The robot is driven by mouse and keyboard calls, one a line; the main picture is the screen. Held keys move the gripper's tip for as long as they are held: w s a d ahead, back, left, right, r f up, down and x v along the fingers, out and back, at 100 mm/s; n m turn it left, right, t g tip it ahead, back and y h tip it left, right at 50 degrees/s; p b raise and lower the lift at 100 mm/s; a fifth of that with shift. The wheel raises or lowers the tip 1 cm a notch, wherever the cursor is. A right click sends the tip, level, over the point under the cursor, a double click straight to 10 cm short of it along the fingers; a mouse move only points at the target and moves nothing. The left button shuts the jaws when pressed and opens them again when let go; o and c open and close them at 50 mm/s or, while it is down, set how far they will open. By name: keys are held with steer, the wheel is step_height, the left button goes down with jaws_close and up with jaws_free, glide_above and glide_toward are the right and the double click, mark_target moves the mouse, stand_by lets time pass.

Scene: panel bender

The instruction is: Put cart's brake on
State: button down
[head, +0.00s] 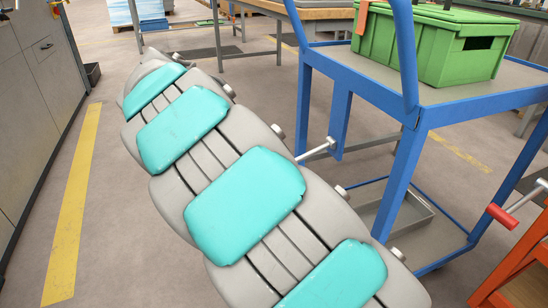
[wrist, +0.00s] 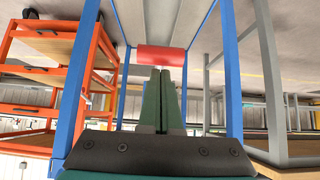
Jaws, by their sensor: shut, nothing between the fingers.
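The blue cart (head: 385,85) stands at the right in the head view; its blue posts also show in the wrist view (wrist: 228,70). A metal rod (head: 318,150) sticks out from a blue plate on the cart; its near end is hidden behind my arm. A red grip (head: 500,215) on another metal rod shows at the right edge, by an orange frame. In the wrist view a red grip (wrist: 166,58) lies crosswise just beyond my gripper (wrist: 160,72). My gripper is shut and empty, fingertips at the grip's lower edge; I cannot tell whether they touch. The head view does not show my gripper.
A green crate (head: 435,45) sits on the cart's top. An orange frame (head: 520,265) stands close at the right; orange shelving (wrist: 45,60) shows in the wrist view. Grey machine panels (head: 25,110) line the left. Floor beside the yellow stripe (head: 75,205) is clear.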

steer(key=shift+f+h+b, duration=0.4)
steer(key=shift+f+b, duration=0.05)
steer(key=shift+f, duration=0.1)
steer(key=shift+f, duration=0.15)
steer(key=s+a+r+p, duration=0.2)
steer(key=a+r, duration=0.4)
steer(key=r, duration=0.5)
steer(key=shift+s+a+r+p, duration=0.25)
steer(key=shift+a+p, duration=0.15)
steer(key=shift+p, duration=0.5)
